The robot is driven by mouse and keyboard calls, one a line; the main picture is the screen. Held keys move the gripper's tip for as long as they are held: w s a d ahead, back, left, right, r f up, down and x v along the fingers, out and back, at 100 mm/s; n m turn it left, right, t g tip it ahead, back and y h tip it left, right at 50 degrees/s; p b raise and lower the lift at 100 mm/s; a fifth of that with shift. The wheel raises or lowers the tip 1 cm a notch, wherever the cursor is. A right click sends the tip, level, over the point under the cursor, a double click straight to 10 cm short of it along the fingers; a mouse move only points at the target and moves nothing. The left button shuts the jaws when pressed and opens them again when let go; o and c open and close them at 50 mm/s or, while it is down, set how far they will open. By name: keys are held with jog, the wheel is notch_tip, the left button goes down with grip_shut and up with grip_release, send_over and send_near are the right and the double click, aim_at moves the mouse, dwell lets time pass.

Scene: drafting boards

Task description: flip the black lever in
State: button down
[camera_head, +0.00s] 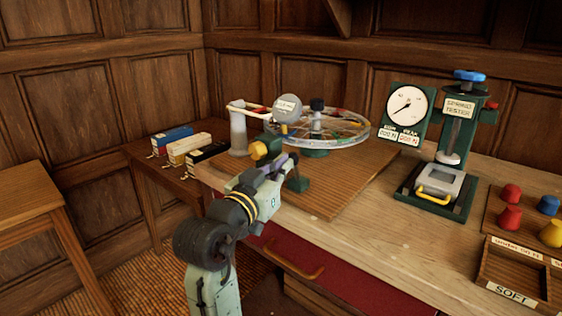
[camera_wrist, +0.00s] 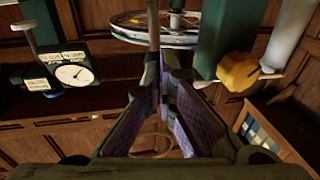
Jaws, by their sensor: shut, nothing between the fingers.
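No plainly separate black lever can be made out. A black box (camera_head: 206,158) lies on the low side table at the left, with a small pale lever-like piece (camera_head: 189,177) at its near end. A black knob (camera_head: 317,104) tops the hub of the spoked wheel (camera_head: 345,120). My gripper (camera_head: 291,158) is over the wooden board in front of the wheel, apart from the black box. In the wrist view its fingers (camera_wrist: 162,80) are together and hold nothing. Whether they touch the wheel's stand cannot be told.
A yellow knob (camera_head: 258,150) is close to my gripper's left. A white post (camera_head: 238,132) stands behind it. Blue (camera_head: 172,137) and cream (camera_head: 188,148) boxes lie beside the black one. The spring tester (camera_head: 455,145) and coloured knobs stand right. Bare bench lies between.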

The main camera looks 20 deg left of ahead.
jog(key=shift+w+d+r+m+g+p, duration=0.1)
jog(key=shift+w+d+r+g+p, duration=0.3)
jog(key=shift+w+p, duration=0.5)
jog(key=shift+w+d+r+m+g+p, duration=0.1)
jog(key=shift+w+d+r+g+p, duration=0.25)
jog(key=shift+w+p, duration=0.55)
jog(key=shift+w+d+r+m+g+p, duration=0.1)
jog(key=shift+w+d+r+g+p, duration=0.25)
jog(key=shift+w+p, duration=0.5)
jog(key=shift+w+a+r, duration=0.1)
jog(key=shift+r, duration=0.05)
jog(key=shift+r, duration=0.2)
